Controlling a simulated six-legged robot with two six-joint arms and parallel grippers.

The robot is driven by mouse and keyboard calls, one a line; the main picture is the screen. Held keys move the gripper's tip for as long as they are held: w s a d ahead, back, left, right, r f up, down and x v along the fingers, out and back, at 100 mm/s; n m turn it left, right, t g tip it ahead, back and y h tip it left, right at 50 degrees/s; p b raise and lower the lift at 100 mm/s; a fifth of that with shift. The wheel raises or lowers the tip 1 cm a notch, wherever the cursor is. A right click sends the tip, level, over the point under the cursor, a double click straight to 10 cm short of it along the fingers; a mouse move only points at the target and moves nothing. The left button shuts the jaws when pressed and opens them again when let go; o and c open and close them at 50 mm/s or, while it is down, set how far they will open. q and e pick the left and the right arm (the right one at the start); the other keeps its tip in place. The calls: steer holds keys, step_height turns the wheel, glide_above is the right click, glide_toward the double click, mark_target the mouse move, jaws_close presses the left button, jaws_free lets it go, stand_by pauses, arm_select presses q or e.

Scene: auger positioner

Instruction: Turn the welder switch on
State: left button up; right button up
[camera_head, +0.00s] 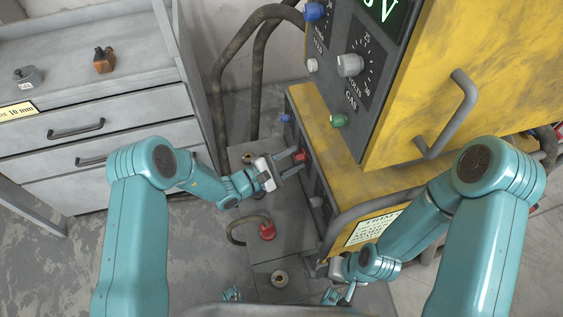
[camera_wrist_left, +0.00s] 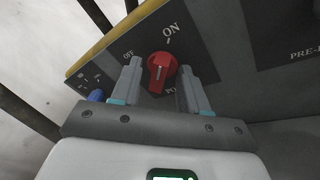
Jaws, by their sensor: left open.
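The welder switch is a red rotary knob (camera_wrist_left: 162,68) on the dark front panel of the yellow welder (camera_head: 312,117). In the left wrist view ON is printed above it to the right and OFF to its left. The knob stands roughly upright there; its exact setting is hard to tell. In the head view the knob (camera_head: 299,155) is small and partly behind the fingers. My left gripper (camera_head: 292,163) is open in front of the panel, one finger on each side of the knob; contact cannot be told. My right gripper (camera_head: 337,296) is low beside the welder, its jaw state unclear.
The upper yellow unit (camera_head: 455,60) with knobs and a handle overhangs the switch panel. A grey drawer cabinet (camera_head: 90,130) stands on the left. Thick cables (camera_head: 258,75) hang behind. A red plug (camera_head: 267,230) and its cable lie below my left gripper.

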arm_select(q)
steer(key=v, duration=1.6)
steer(key=shift+p, duration=0.45)
steer(key=shift+s+a, duration=0.1)
steer(key=shift+s, duration=0.05)
